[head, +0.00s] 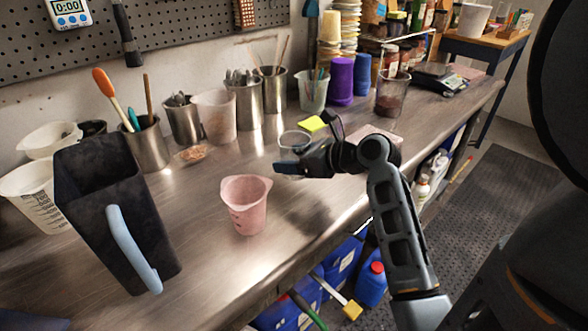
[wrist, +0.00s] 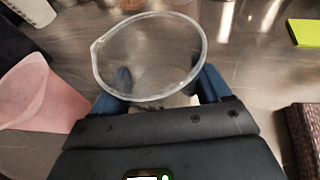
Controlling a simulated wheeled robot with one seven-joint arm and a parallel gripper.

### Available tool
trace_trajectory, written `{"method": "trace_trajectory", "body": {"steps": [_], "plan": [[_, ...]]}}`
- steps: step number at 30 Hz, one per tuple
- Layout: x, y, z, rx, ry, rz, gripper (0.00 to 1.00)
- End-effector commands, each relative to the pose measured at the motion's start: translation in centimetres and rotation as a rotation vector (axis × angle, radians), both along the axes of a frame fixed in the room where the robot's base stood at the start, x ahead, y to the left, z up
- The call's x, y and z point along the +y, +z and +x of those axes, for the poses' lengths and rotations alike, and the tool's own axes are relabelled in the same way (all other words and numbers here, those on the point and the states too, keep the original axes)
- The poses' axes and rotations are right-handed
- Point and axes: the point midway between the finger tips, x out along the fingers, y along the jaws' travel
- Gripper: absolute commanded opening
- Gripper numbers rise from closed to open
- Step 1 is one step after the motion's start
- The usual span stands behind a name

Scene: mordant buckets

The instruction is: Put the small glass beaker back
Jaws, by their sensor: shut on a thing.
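The small glass beaker (head: 294,141) is clear and upright at the middle of the steel bench. My gripper (head: 288,168) is shut on it, with one blue finger on each side. In the wrist view the beaker's round rim and spout (wrist: 150,50) show between the two blue fingers of my gripper (wrist: 165,86). The beaker looks empty. Its base is partly hidden by my gripper, and I cannot tell whether it touches the bench.
A pink measuring cup (head: 246,208) stands nearby at front left, with a large dark jug (head: 105,205) beyond. A yellow-green pad (head: 312,124) lies just behind the beaker.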

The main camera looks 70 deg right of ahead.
Motion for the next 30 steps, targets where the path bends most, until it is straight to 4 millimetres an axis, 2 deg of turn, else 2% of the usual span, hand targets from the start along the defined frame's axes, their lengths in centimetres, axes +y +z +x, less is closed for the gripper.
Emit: {"method": "trace_trajectory", "body": {"steps": [4, 7, 18, 19, 26, 30], "plan": [[0.1, -2.3, -0.1, 0.002, 0.001, 0.004, 0.33], [0.0, -3.2, -0.1, 0.0, -0.001, 0.002, 0.33], [0.0, -3.4, -0.1, 0.0, 0.0, 0.001, 0.33], [0.0, -3.5, -0.1, 0.001, 0.0, 0.001, 0.78], [0.0, -3.5, -0.1, 0.001, 0.0, 0.001, 1.0], [0.0, -3.5, -0.1, 0.001, 0.0, 0.001, 1.0]]}}
